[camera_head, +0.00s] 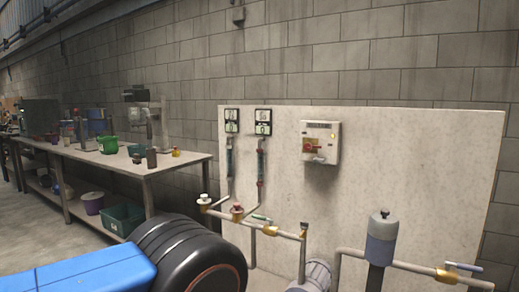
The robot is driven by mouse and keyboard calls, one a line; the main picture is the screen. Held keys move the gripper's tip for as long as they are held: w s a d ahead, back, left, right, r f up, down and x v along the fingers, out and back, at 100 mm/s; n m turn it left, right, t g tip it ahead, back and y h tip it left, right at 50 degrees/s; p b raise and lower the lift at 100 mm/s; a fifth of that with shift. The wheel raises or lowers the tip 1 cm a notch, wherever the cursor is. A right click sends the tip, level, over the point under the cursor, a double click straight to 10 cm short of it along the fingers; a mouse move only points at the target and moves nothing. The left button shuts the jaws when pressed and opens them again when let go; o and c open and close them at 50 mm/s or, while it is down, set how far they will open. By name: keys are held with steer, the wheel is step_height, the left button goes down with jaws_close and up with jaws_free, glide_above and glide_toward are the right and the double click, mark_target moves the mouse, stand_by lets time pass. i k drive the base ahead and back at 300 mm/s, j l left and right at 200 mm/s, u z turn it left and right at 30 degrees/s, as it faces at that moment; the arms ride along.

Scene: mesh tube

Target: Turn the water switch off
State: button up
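A beige switch box (320,143) is mounted on the pale wall panel, right of the two gauges. It has a dark label strip at the top, a small yellow light and a red knob (312,148) on a yellowish plate. The knob's exact setting is too small to tell. Pipe valves also show: one with a blue-grey lever (463,266) at lower right, and one with a green lever (261,218) low at the panel's left. None of these carries a legible water label. My gripper is not in view, and nothing touches the switch box.
The pale panel (400,150) stands against a grey block wall. Pipes with brass fittings (270,231) and a grey-blue cylinder (381,240) stand out before it. A workbench (165,169) with containers runs along the left. Space directly before the switch box looks clear.

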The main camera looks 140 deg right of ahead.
mark_target(308, 146)
steer(key=z, duration=5.2)
